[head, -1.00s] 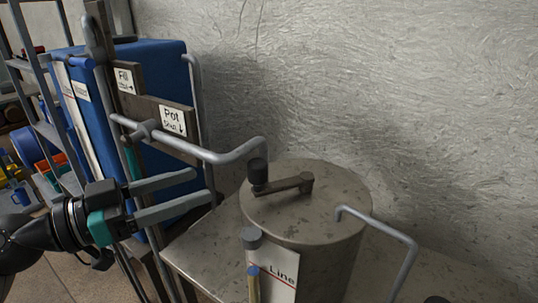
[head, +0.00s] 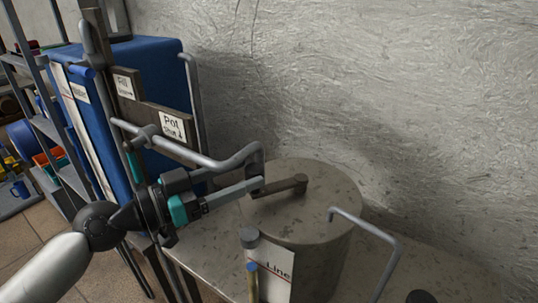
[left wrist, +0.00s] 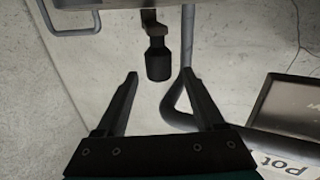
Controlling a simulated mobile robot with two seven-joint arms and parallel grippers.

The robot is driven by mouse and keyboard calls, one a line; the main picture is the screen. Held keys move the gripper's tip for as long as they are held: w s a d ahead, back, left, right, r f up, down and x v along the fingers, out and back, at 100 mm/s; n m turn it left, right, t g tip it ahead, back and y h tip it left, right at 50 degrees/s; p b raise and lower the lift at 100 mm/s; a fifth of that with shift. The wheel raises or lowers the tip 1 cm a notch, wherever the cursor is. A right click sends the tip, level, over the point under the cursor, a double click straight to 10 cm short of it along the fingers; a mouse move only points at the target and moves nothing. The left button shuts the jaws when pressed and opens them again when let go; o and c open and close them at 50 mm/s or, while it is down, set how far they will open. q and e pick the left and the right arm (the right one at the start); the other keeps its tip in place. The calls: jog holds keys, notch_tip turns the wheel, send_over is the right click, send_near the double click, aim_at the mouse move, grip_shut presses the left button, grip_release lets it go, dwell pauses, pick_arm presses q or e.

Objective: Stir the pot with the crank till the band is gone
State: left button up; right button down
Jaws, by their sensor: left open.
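The grey pot (head: 325,235) is a lidded drum on a bench. Its crank arm (head: 285,187) lies on the lid and points left. The crank's black knob (left wrist: 157,62) shows in the left wrist view, ahead of and between my open fingertips. In the head view the knob is largely hidden by my finger. My left gripper (head: 254,180) is at the lid's left edge, open around the knob's line. Contact cannot be told. A thin tube (head: 252,283) on the pot's front has a blue part above a tan part, beside a label (head: 278,272) reading "Line". My right gripper is out of view.
A grey pipe (head: 210,160) runs just above my left gripper from a post with signs "Fill" and "Pot" (head: 172,124). A blue tank (head: 150,60) stands behind. A bent rod (head: 375,230) rises at the pot's right.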

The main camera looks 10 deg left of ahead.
aim_at(262, 167)
pick_arm(q)
jog(key=p+x, duration=0.2)
jog(key=x, duration=0.2)
jog(key=shift+w+d+r, duration=0.1)
jog(key=shift+w+r, duration=0.05)
jog(key=shift+r, duration=0.05)
jog(key=shift+w+d+f+p, duration=0.2)
jog(key=shift+w+d+p, duration=0.3)
jog(key=shift+w+d, duration=0.15)
jog(key=shift+c, duration=0.3)
grip_shut()
dwell(0.5)
